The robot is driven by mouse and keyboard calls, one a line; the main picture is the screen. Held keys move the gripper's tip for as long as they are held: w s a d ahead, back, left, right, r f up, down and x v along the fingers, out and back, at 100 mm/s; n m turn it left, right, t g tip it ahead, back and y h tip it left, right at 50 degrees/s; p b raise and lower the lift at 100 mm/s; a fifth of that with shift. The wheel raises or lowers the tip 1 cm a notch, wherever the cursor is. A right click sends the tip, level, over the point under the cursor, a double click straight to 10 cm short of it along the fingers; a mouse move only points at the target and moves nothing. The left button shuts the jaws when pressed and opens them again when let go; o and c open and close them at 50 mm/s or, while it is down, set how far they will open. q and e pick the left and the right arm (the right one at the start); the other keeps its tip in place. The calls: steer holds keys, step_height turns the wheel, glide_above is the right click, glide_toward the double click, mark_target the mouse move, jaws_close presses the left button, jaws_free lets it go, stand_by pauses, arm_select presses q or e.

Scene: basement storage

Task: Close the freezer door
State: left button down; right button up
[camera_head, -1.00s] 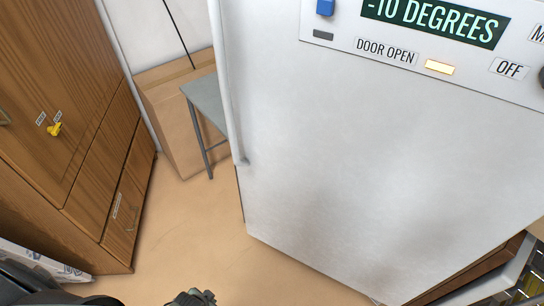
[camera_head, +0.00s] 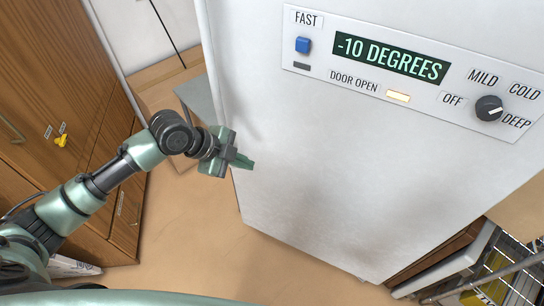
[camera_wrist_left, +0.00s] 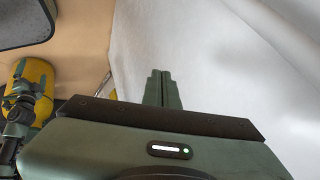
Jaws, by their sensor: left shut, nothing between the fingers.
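The white freezer (camera_head: 310,190) fills the middle and right of the head view, with its front towards me. Its control panel (camera_head: 410,78) reads -10 DEGREES, and the DOOR OPEN lamp (camera_head: 398,97) glows. In the left wrist view the closed fingers (camera_wrist_left: 160,86) point along a white surface (camera_wrist_left: 215,65), which fills the right side. My right gripper is not in view.
A wooden cabinet (camera_head: 50,90) with a yellow key (camera_head: 61,141) stands at the left. A small grey table (camera_head: 196,98) is behind my left gripper. Wire shelving (camera_head: 510,280) is at the lower right. Tan floor (camera_head: 190,240) is clear between cabinet and freezer.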

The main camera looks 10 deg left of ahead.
arm_select(q)
steer(key=shift+w+d+f+p, duration=0.5)
steer(key=shift+w+d+f, duration=0.45)
steer(key=shift+w+f, duration=0.35)
steer(key=shift+w+d+f+p, duration=0.55)
steer(key=shift+w+d+f, duration=0.45)
steer(key=shift+w+f, duration=0.25)
steer(key=shift+w+d+f+p, duration=0.5)
steer(key=shift+w+d+f, duration=0.45)
steer(key=shift+w+f, duration=0.35)
steer(key=shift+s, duration=0.1)
